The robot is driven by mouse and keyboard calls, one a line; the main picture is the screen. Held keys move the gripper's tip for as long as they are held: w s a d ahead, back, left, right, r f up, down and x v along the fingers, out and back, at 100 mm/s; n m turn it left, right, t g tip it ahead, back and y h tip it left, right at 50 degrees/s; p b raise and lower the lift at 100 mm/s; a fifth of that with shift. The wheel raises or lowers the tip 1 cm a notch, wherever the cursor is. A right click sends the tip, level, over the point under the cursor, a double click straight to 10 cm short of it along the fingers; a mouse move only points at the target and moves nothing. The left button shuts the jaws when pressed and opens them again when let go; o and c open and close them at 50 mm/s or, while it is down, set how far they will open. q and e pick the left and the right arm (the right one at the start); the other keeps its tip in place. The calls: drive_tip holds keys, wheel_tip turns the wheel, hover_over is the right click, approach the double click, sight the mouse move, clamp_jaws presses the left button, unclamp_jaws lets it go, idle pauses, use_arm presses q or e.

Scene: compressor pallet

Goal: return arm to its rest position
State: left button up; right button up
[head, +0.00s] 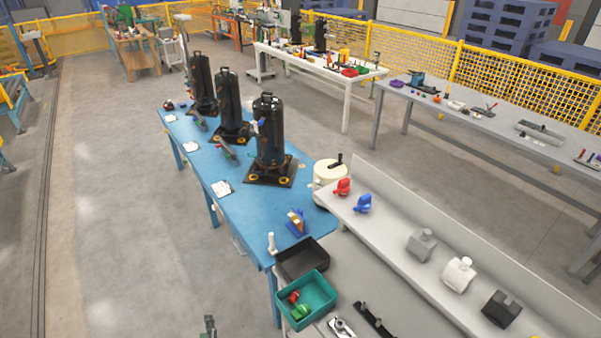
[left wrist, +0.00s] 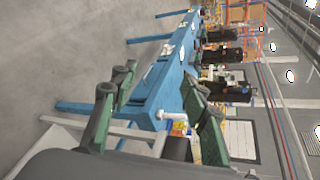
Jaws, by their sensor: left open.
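My left gripper (head: 209,325) shows only at the bottom edge of the head view, over bare floor left of the blue table. In the left wrist view its two green fingers are spread apart, with the gripper (left wrist: 158,80) empty between them. That view is turned sideways, with the blue table (left wrist: 172,75) seen beyond the fingers. No object touches the fingers. Most of the left arm is out of the head view. I cannot make out my right gripper in either view.
The blue table (head: 205,160) carries several black compressors (head: 269,135). At its near end are a black bin (head: 302,262) and a teal bin (head: 322,292) with red and green parts. A grey shelf (head: 395,240) holds colored parts at right. The floor (head: 110,220) at left is clear.

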use_arm(q)
drive_tip(key=s+a+f+n+g+h, duration=0.1)
drive_tip(key=s+a+f+n+g, duration=0.5)
drive_tip(key=s+a+n, duration=0.4)
drive_tip(key=s+d+f+n+g+h, duration=0.1)
drive_tip(key=s+d+n+g+h, duration=0.1)
drive_tip(key=s+n, duration=0.25)
drive_tip(key=s+d+f+n+g+h, duration=0.1)
drive_tip(key=s+d+f+n+h, duration=0.15)
drive_tip(key=s, duration=0.35)
wheel_tip(320, 180, down, 27)
drive_tip(key=s+g, duration=0.1)
drive_tip(key=s+f+g, duration=0.1)
drive_tip(key=s+f, duration=1.8)
drive_tip(key=s, duration=0.1)
drive_tip(key=shift+s+d+f+g, duration=0.15)
drive_tip(key=shift+d+f+g, duration=0.05)
drive_tip(key=shift+f+g, duration=0.1)
drive_tip(key=shift+h, duration=0.25)
